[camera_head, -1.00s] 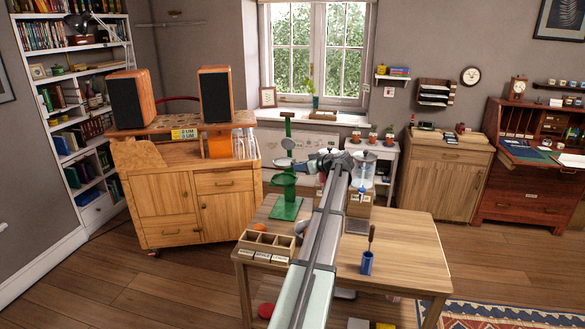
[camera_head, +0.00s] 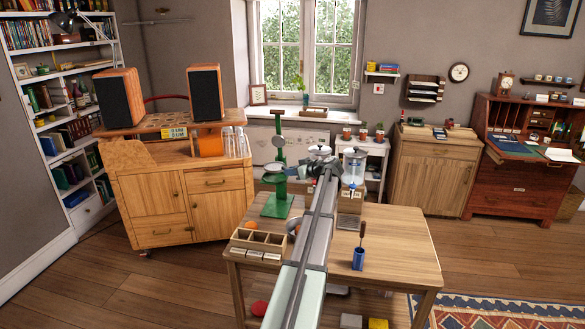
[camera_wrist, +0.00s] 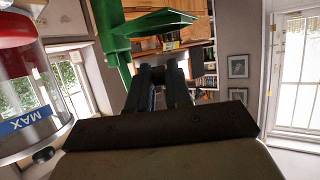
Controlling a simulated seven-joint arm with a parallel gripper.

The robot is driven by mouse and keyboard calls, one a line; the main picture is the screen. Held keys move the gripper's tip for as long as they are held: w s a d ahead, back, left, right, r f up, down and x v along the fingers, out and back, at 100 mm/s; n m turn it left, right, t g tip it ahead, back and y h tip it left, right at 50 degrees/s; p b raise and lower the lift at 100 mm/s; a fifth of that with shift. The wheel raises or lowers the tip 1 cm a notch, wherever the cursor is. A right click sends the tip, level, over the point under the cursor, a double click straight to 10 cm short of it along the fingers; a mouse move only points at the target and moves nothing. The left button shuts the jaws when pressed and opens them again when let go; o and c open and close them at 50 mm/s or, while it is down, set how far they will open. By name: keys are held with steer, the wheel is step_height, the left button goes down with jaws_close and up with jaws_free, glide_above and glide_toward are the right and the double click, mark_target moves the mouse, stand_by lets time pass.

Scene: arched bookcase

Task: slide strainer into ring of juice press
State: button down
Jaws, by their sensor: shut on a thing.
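The green juice press (camera_head: 278,205) stands at the back left of the wooden table, with an upright column, a grey plate and a green ring. A small grey disc-like part (camera_head: 277,162), possibly the strainer, shows just above the ring; I cannot tell whether it sits in it. My gripper (camera_head: 302,167) is right beside the press at ring height. In the wrist view the fingers (camera_wrist: 165,72) are closed on a thin piece, and the green press (camera_wrist: 122,45) is close beyond and to the left. The strainer's body is not clearly visible there.
A drinks dispenser (camera_head: 354,170) stands right of my arm; a clear vessel marked MAX (camera_wrist: 25,115) is near in the wrist view. A compartment box (camera_head: 240,240), a bowl (camera_head: 291,230) and a blue holder (camera_head: 358,259) are on the table. The table's right side is clear.

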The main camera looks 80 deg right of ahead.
steer(key=shift+f, duration=1.2)
steer(key=shift+f, duration=1)
stand_by(0.7)
steer(key=c, duration=1)
jaws_free()
steer(key=shift+o, duration=0.2)
steer(key=shift+s, duration=0.1)
steer(key=v, duration=1.3)
steer(key=shift+s+a, duration=0.2)
steer(key=shift+s, duration=0.1)
